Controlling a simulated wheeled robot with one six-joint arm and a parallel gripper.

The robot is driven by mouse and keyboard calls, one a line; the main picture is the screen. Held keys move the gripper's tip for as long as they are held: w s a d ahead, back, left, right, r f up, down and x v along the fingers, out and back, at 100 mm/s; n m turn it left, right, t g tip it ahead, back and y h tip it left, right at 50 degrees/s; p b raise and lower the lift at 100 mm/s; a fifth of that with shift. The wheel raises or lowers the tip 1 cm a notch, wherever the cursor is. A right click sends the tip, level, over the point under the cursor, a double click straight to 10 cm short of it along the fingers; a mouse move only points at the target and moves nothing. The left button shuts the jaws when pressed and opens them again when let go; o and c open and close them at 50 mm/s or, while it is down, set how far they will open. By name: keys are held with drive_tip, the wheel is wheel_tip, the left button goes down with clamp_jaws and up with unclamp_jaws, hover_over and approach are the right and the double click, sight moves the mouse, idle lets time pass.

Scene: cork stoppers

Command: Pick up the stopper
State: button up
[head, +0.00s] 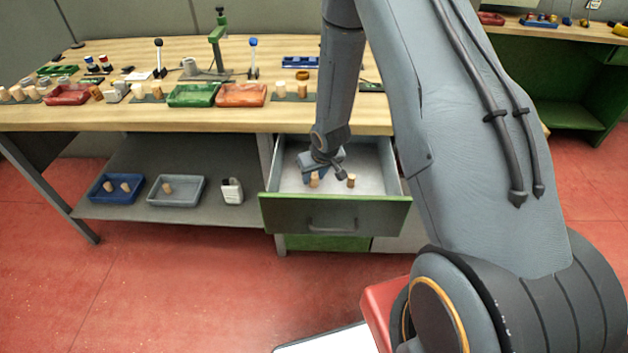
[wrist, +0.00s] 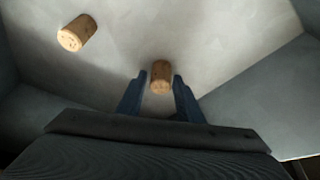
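Two cork stoppers are in the open drawer (head: 335,214). In the head view, one stopper (head: 314,179) is just below my gripper (head: 325,172), and the other stopper (head: 351,180) is to its right. In the wrist view, one stopper (wrist: 161,76) is between the tips of my gripper's two blue fingers (wrist: 159,92), with a gap visible on both sides. The other stopper (wrist: 77,33) lies farther off at the upper left. My gripper is open.
The drawer's walls surround the gripper, with its green-edged front (head: 333,213) toward me. Above is a workbench (head: 150,118) with trays, including a green tray (head: 192,96) and an orange tray (head: 241,95). A lower shelf holds a blue bin (head: 115,189) and a grey bin (head: 176,191) with stoppers.

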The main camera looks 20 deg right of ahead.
drive_tip(key=c, duration=0.7)
drive_tip(key=shift+r, duration=0.1)
